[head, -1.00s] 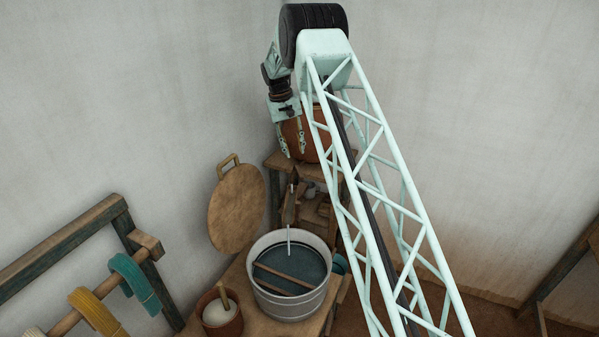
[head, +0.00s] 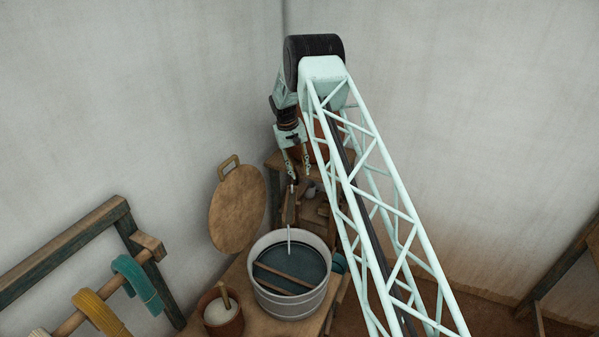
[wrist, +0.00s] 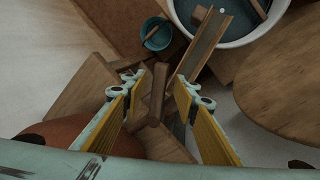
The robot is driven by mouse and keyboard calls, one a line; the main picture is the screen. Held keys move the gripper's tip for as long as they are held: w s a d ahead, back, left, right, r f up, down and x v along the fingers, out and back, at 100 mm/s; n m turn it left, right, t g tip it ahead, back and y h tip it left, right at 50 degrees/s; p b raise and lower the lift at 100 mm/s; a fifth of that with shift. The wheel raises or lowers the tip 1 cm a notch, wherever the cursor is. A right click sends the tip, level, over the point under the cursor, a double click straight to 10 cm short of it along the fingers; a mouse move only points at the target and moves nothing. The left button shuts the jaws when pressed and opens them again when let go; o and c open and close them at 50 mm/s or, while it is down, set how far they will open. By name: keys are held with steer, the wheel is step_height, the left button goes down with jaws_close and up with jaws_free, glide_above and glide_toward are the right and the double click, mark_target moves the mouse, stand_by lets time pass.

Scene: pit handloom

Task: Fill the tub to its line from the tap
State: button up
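The pale round tub (head: 262,297) stands on a wooden bench in the head view, with dark liquid (head: 313,263) inside. A thin pale line, seemingly a water stream (head: 289,238), drops into it from the wooden spout (head: 291,206). In the wrist view the spout is a wooden trough (wrist: 207,42) reaching over the tub (wrist: 250,38). My gripper (head: 300,176) is open above the spout's back end. In the wrist view its yellow-padded fingers (wrist: 160,82) stand on either side of an upright wooden peg (wrist: 157,92), apparently the tap handle. I cannot tell contact. The fill line is not clear.
Wooden sticks (head: 284,278) lie across the tub. A round wooden lid (head: 237,208) leans left of it. A clay pot with white contents (head: 222,314) stands at front left. A teal cup (wrist: 157,34) is beside the tub. A terracotta vessel (wrist: 57,134) is close to my gripper.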

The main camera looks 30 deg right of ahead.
steer(key=shift+f, duration=0.3)
steer(key=shift+c, duration=0.4)
jaws_close()
